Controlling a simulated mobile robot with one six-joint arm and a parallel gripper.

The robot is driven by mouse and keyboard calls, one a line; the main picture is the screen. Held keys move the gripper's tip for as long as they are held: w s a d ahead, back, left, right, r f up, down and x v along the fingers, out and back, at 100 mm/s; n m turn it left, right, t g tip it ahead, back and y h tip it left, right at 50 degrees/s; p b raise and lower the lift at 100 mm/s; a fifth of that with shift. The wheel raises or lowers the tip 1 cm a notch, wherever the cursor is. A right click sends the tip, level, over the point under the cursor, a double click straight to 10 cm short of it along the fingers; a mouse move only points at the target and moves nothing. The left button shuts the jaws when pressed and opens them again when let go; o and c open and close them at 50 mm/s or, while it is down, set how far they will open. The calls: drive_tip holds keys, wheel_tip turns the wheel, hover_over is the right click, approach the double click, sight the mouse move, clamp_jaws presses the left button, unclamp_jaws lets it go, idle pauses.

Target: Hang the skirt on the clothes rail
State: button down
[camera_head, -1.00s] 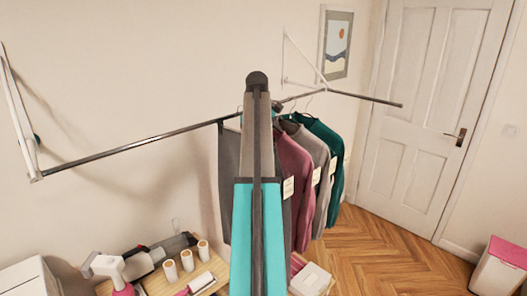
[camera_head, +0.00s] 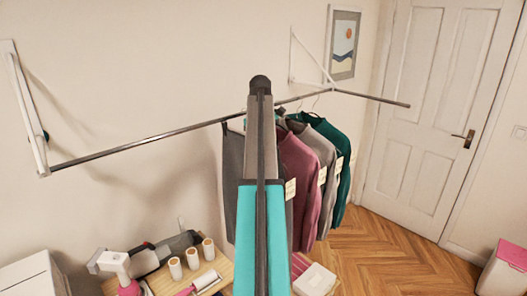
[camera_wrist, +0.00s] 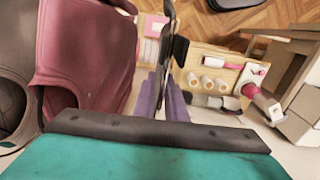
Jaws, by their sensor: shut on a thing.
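The clothes rail (camera_head: 140,143) is a thin dark bar on white wall brackets, crossing the head view. The skirt (camera_head: 231,185) is a dark grey garment at rail height, mostly behind my arm. Its upper left corner lies at the rail; I cannot tell whether its hanger is over the rail. In the head view my arm hides the gripper.
Maroon (camera_head: 300,185), grey and teal tops hang just right of the skirt. The maroon top is close beside it in the wrist view (camera_wrist: 85,55). The rail is bare to the left.

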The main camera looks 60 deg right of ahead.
drive_tip(key=c, duration=1.7)
unclamp_jaws()
drive_tip(key=shift+f, duration=0.1)
drive_tip(key=shift+w+r+b, duration=0.1)
drive_tip(key=shift+r+b, duration=1.1)
drive_tip(key=shift+r, duration=1.25)
drive_tip(key=shift+a+r+p, duration=0.2)
drive_tip(key=shift+r+p, duration=0.45)
drive_tip(key=shift+r, duration=0.75)
